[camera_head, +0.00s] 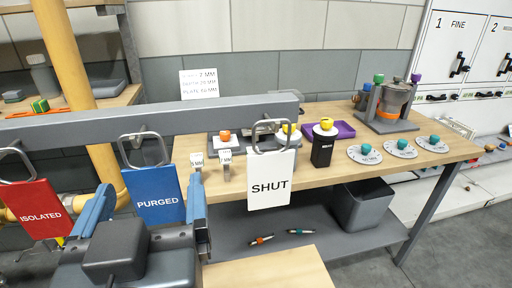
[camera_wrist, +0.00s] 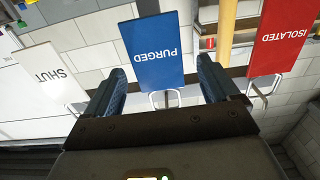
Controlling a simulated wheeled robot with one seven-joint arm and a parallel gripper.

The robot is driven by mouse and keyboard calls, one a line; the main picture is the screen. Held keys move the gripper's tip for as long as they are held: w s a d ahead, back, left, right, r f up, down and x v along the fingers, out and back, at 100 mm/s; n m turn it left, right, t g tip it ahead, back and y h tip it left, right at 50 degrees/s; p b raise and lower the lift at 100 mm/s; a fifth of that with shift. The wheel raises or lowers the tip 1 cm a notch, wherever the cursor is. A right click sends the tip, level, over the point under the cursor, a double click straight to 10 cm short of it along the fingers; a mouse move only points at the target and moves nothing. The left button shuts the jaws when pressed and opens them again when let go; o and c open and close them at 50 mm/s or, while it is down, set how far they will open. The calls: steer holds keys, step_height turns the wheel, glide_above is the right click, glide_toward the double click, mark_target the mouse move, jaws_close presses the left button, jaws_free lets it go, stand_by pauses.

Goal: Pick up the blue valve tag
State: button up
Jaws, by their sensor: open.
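The blue valve tag (camera_head: 156,197), lettered "PURGED", hangs by a grey wire loop from a long grey rail (camera_head: 60,128). It also shows upside down in the wrist view (camera_wrist: 153,52). My gripper (camera_head: 150,188) is open, with blue fingers. In the head view its fingers appear left and right of the tag's lower part. In the wrist view (camera_wrist: 162,70) the tag and its loop show between and beyond the fingers. I see no contact, and the remaining depth gap is hard to tell.
A red "ISOLATED" tag (camera_head: 38,211) hangs on the left and a white "SHUT" tag (camera_head: 271,180) on the right. A yellow pipe (camera_head: 68,60) stands behind the rail. A wooden bench (camera_head: 335,175) behind holds knobs, dials and a pot (camera_head: 393,98). A grey bin (camera_head: 362,203) sits below.

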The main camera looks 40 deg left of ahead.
mark_target(153, 187)
steer(key=p+x, duration=0.1)
steer(key=x, duration=0.3)
steer(key=shift+w+a+f, duration=0.1)
steer(key=c, duration=1)
